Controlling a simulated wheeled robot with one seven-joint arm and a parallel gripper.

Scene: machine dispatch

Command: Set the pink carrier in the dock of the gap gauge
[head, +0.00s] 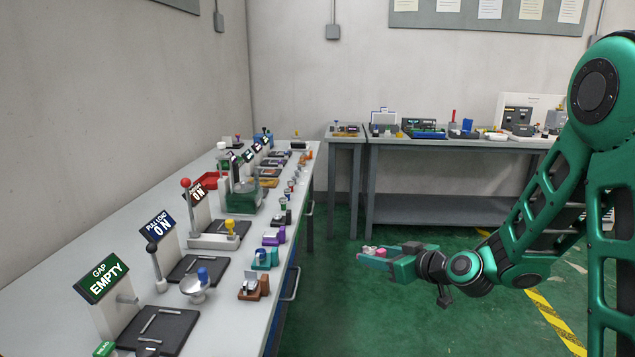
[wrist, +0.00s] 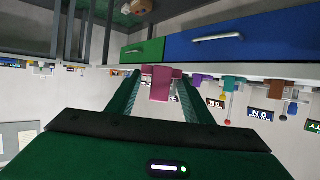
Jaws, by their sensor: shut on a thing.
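The pink carrier (wrist: 160,86) is between the fingers of my gripper (wrist: 153,76) in the wrist view. My gripper is shut on it. In the head view the pink carrier (head: 374,250) shows small at the fingertips of my gripper (head: 376,256), out over the green floor, right of the long bench and apart from it. The gap gauge (head: 103,279) stands at the near left end of the bench, its sign reading "GAP EMPTY". Its dark base plate (head: 158,331) has small metal parts on it. I cannot tell the dock's exact outline.
The long bench (head: 240,232) holds several other gauges, including one signed "PULL LOAD 0 N" (head: 158,224). Small carriers, such as a brown one (head: 254,287) and a teal one (head: 265,258), line its front edge. A back table (head: 465,144) holds more equipment. The floor between is clear.

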